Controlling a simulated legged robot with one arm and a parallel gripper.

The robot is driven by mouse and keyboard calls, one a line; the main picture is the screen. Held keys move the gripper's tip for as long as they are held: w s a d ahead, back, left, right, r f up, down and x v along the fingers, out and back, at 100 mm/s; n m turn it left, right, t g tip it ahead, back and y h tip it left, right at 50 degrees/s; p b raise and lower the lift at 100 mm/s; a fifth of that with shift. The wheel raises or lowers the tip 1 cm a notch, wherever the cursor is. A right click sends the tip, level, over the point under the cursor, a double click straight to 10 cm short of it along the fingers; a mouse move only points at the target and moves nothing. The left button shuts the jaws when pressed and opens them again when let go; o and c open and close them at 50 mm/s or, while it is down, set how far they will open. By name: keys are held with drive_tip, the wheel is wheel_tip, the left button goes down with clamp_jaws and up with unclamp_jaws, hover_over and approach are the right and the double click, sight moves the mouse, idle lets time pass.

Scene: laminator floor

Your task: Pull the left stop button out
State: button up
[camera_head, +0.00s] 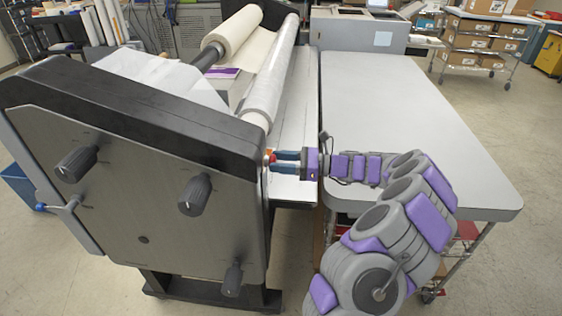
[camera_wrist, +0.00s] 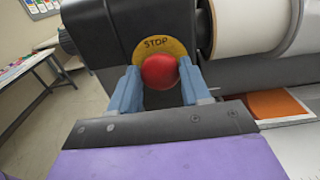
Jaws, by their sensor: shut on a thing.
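The stop button is a red round knob (camera_wrist: 160,71) on a yellow disc marked STOP (camera_wrist: 158,44), seen in the wrist view. It sits on the dark end housing (camera_wrist: 110,35) of the laminator. My gripper (camera_wrist: 163,84) has its two blue fingers on either side of the red knob, shut on it. In the head view my gripper (camera_head: 275,161) reaches in from the right to the laminator's side panel, with a little red of the button (camera_head: 270,156) showing at the fingertips. Most of the button is hidden there.
The laminator's side panel (camera_head: 150,190) carries several black knobs. Rolls of film (camera_head: 268,85) lie behind the button. A grey table (camera_head: 420,120) stands right of the machine, close to my arm. Open floor (camera_head: 500,120) lies beyond the table.

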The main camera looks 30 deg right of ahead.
drive_tip(key=shift+d+r+p, duration=0.15)
drive_tip(key=shift+d+p, duration=0.05)
drive_tip(key=shift+p, duration=0.25)
clamp_jaws()
drive_tip(key=shift+s+d+p, duration=0.25)
drive_tip(key=shift+d+p, duration=0.1)
drive_tip(key=shift+p, duration=0.55)
drive_tip(key=o, duration=0.9)
unclamp_jaws()
drive_tip(key=o, duration=0.4)
drive_tip(key=shift+d, duration=0.2)
drive_tip(key=shift+s, duration=0.1)
